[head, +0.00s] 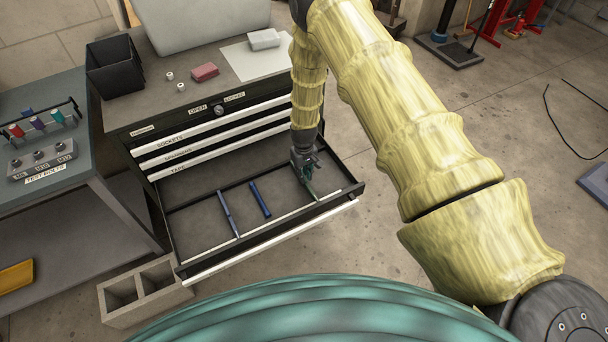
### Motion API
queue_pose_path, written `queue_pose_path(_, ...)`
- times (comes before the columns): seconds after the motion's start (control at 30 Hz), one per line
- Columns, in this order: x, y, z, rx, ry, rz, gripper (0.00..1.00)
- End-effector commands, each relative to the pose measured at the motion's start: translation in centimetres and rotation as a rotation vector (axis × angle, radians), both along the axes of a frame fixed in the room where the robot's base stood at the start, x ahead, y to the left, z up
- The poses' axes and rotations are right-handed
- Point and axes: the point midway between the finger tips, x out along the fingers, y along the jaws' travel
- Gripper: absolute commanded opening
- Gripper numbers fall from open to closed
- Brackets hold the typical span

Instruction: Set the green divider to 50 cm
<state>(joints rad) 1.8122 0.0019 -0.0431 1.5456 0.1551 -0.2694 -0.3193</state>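The bottom drawer (190,222) of the dark cabinet is pulled open. The green divider (309,189) stands in its right part, near the right wall. A blue divider (260,199) is in the middle, and a grey-blue divider (228,213) is further left, reaching the pale strip (262,229) along the drawer front. My gripper (304,168) points down into the drawer at the far end of the green divider. Its fingers are small and dark and partly cover that end. I cannot tell whether they are closed on it. No scale marks are readable on the strip.
The cabinet top holds a black bin (115,66), a red block (205,72) and a white block (264,39). A workbench (75,165) stands left, a concrete block (146,290) below.

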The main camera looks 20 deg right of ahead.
Motion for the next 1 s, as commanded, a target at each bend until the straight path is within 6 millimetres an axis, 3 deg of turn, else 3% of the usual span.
queue_pose_path(0.07,0.0,-0.3,0.0,-0.002,0.0,-0.002,0.32)
queue_pose_path(0.47,0.1,0.0,0.4,0.0,-0.001,0.0,0.32)
queue_pose_path(0.67,0.1,-0.1,2.6,0.0,-0.002,-0.003,0.32)
queue_pose_path(1.0,0.1,-0.1,8.0,0.0,-0.002,-0.001,0.32)
